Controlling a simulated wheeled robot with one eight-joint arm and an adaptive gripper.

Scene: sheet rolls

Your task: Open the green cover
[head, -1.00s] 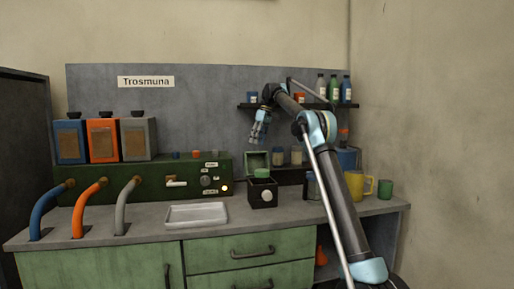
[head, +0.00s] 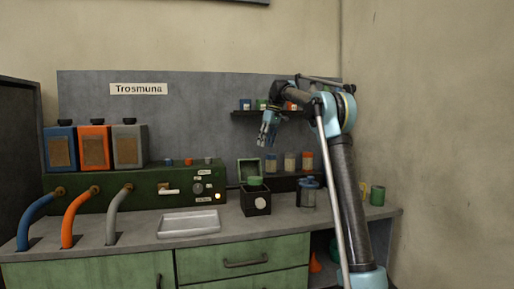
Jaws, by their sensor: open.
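A small black box (head: 257,203) with a white round mark on its front stands on the counter. A green square cover (head: 243,170) stands raised at the box's back edge and looks open. A round green piece (head: 255,181) sits at the top of the box, in front of the cover. My gripper (head: 266,143) hangs above and slightly right of the box, pointing down, open and empty. It is apart from the cover.
A white tray (head: 189,222) lies left of the box. A dark green machine (head: 140,187) with hoses stands further left. A lidded jar (head: 308,193) is right of the box. Jars (head: 290,162) stand behind. A green cup (head: 377,195) is at the right end.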

